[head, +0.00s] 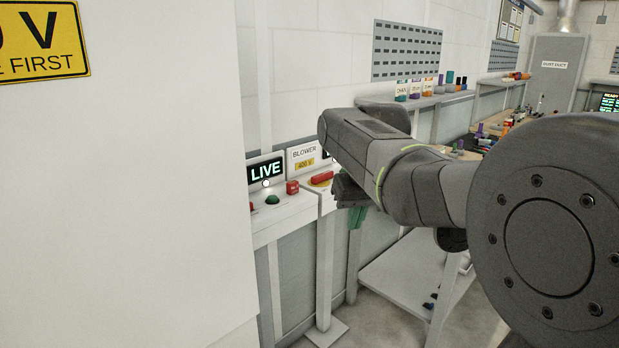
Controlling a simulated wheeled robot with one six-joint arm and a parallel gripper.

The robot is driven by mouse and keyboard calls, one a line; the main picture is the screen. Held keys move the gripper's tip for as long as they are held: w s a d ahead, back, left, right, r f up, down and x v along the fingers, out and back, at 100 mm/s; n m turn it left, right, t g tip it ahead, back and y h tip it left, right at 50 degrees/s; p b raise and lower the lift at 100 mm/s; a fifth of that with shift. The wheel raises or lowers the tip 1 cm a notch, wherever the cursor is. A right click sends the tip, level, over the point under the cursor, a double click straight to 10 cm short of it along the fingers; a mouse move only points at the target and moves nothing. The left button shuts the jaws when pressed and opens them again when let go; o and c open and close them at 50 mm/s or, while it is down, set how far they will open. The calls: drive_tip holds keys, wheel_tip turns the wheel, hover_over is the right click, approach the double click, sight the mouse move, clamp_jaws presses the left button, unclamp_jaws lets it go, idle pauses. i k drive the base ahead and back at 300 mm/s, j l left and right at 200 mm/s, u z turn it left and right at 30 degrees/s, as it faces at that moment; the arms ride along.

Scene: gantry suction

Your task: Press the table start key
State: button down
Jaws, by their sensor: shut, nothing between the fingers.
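A white console (285,213) with a sloped top stands left of centre in the head view. No label naming a table start key can be read. My gripper (352,205) is right of these keys, beside the neighbouring blower panel, and apart from the green key. It is shut and empty. My arm hides part of the blower panel, and the fingertips are hard to make out.
A red handle (321,178) lies on the blower panel (302,157), close left of my gripper. A large white cabinet (120,200) with a yellow warning sign (42,40) fills the left. A white low shelf (405,277) stands below my arm. Cluttered benches are behind.

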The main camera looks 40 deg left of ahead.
sight(271, 199)
drive_tip(key=i+j+u, duration=0.25)
drive_tip(key=i+u, duration=0.2)
drive_tip(key=i, duration=0.2)
drive_tip(key=i+u, duration=0.45)
drive_tip(key=i, duration=0.2)
drive_tip(key=i+j+u, duration=0.1)
drive_tip(key=i+j, duration=0.2)
